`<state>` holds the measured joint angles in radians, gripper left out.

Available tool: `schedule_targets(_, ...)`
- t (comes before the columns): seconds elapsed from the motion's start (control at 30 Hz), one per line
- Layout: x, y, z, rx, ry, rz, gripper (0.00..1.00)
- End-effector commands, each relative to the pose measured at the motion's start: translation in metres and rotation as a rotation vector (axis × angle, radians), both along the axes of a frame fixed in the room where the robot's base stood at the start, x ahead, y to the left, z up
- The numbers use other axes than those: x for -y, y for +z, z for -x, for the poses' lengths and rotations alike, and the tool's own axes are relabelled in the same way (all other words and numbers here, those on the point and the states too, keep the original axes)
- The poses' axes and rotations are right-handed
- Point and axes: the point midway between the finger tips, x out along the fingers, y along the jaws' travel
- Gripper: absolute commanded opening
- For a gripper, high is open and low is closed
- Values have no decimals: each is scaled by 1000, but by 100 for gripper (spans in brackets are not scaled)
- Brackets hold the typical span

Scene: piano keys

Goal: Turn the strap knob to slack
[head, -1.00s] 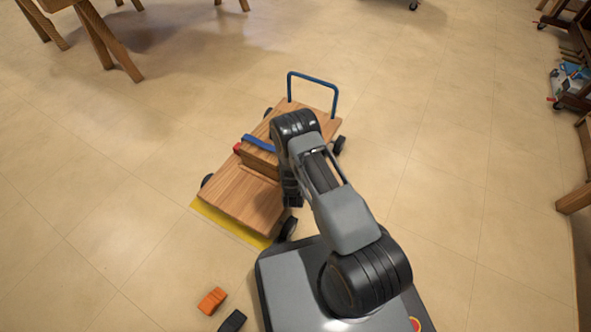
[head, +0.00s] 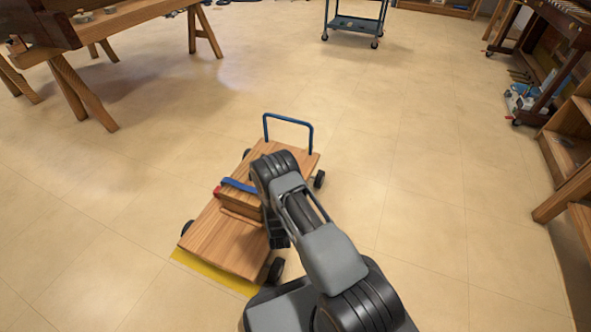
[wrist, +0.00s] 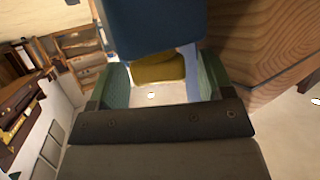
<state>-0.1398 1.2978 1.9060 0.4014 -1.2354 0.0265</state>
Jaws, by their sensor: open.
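A blue strap (head: 238,185) runs over a wooden box on the flat cart, with a red piece (head: 217,191) at its left end. In the wrist view a large blue part (wrist: 155,25) fills the top, with a dull yellow, knob-like piece (wrist: 158,70) just below it. My gripper (wrist: 161,78) is open, with one green-padded finger on each side of the yellow piece. Gaps show beside the piece, and I cannot tell whether either finger touches it. In the head view my arm hides the box's right side and most of the gripper.
The wooden cart (head: 222,245) has dark wheels and a blue handle (head: 289,119) at its far end. A yellow floor marking (head: 215,275) shows under its near edge. Wooden trestles stand at upper left, a trolley (head: 356,24) at the back, shelves at right. Open floor surrounds the cart.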

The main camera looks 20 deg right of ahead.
Motion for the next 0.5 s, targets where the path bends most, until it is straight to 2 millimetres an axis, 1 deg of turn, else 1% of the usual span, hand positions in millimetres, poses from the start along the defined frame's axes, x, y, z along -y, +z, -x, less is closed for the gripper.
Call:
schedule_targets(0.17,2,1,0,-1,115,0,74)
schedule_targets(0.5,3,0,0,0,418,0,74)
